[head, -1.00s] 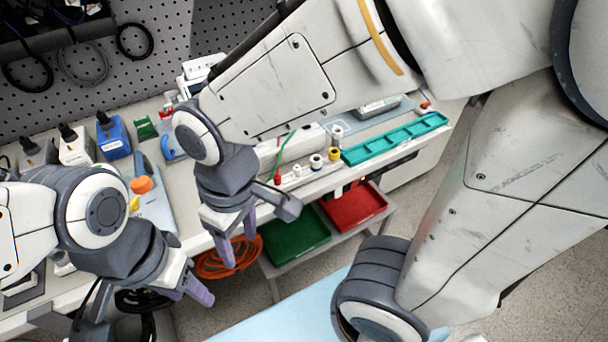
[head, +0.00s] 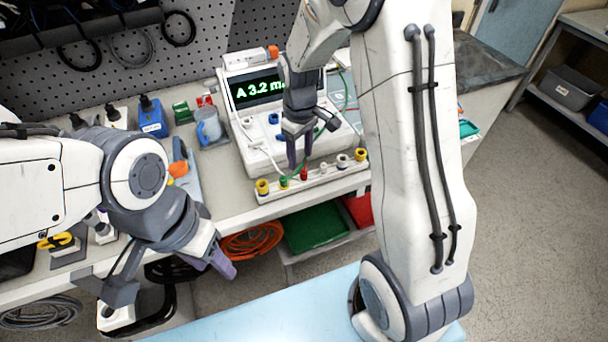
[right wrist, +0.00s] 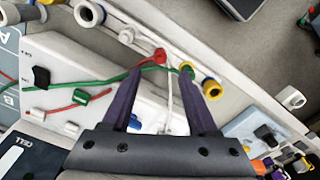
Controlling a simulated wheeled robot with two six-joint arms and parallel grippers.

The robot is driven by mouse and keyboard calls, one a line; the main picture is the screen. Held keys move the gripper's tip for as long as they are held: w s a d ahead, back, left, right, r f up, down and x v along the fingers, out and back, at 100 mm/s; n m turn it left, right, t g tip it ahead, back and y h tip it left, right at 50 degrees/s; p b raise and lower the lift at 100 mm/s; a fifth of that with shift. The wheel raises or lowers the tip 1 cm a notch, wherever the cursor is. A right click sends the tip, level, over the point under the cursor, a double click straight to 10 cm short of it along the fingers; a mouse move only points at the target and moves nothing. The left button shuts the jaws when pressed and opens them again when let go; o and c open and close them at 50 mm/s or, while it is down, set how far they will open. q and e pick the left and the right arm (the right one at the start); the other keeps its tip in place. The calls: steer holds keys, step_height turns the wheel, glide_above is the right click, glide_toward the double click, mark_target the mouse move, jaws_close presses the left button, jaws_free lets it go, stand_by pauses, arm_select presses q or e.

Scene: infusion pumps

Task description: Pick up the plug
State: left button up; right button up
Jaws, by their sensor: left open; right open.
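In the head view a red piece (head: 303,174) shows in the row of coloured sockets along the tester's front. My right gripper (head: 301,158) is open, pointing down over the tester (head: 255,135); its fingers (right wrist: 163,78) hold nothing. My left gripper (head: 222,258) is open and empty in front of the bench edge.
A yellow-and-green socket (right wrist: 187,71) and a yellow one (right wrist: 211,88) lie right of the red end. A white cable (right wrist: 168,100) runs between my right fingers.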

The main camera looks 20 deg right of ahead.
mark_target(304, 171)
steer(key=f, duration=0.2)
steer(key=s+f+p, duration=0.1)
steer(key=shift+d+f, duration=0.3)
steer(key=shift+f, duration=0.1)
steer(key=shift+w+f, duration=0.1)
steer(key=shift+f, duration=0.4)
jaws_close()
steer(key=shift+r, duration=0.15)
